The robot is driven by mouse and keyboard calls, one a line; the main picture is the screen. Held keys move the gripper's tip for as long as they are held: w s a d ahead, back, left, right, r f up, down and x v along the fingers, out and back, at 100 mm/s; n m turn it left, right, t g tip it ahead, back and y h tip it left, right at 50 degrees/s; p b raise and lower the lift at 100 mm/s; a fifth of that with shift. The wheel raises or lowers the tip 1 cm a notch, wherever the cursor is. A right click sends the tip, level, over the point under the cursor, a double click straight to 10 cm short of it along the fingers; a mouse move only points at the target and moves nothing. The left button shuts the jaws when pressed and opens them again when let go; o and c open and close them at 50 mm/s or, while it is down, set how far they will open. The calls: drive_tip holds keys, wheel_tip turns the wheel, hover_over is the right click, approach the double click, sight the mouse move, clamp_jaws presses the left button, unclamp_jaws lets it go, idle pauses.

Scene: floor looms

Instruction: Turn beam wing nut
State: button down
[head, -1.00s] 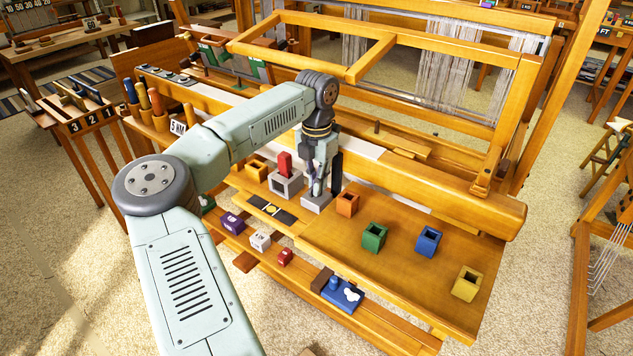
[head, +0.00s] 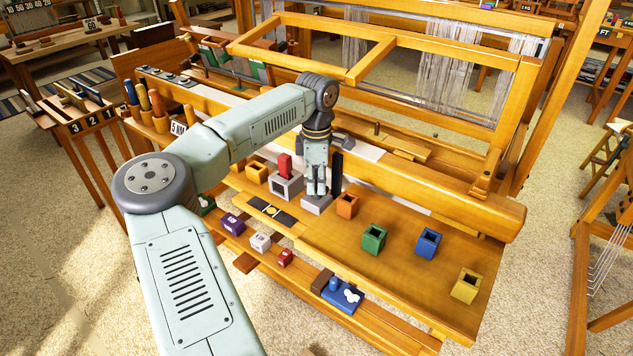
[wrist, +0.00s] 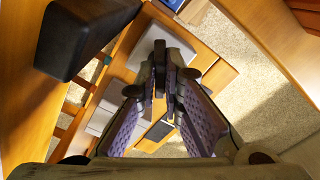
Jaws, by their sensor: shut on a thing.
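My gripper (head: 317,191) points down at the front of the loom, low over a light grey block (head: 318,206). In the wrist view its two purple-padded fingers (wrist: 168,82) are nearly together. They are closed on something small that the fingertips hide. I take it to be the beam wing nut, but its shape cannot be made out. A black upright post (head: 336,170) stands just right of the gripper. It also shows as a dark block in the wrist view (wrist: 85,38).
A grey holder (head: 287,187) with a red peg stands left of the gripper. Orange (head: 347,204), green (head: 374,238), blue (head: 428,242) and yellow (head: 466,286) open boxes stand to the right on the wooden board. The loom's thick front beam (head: 440,195) runs behind.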

sight(317, 187)
drive_tip(key=m, duration=0.6)
drive_tip(key=shift+d+m, duration=0.1)
drive_tip(key=shift+m, duration=0.2)
idle(0.5)
drive_tip(key=c, duration=1.7)
unclamp_jaws()
wheel_tip(317, 187, up, 12)
drive_tip(key=shift+r, duration=0.1)
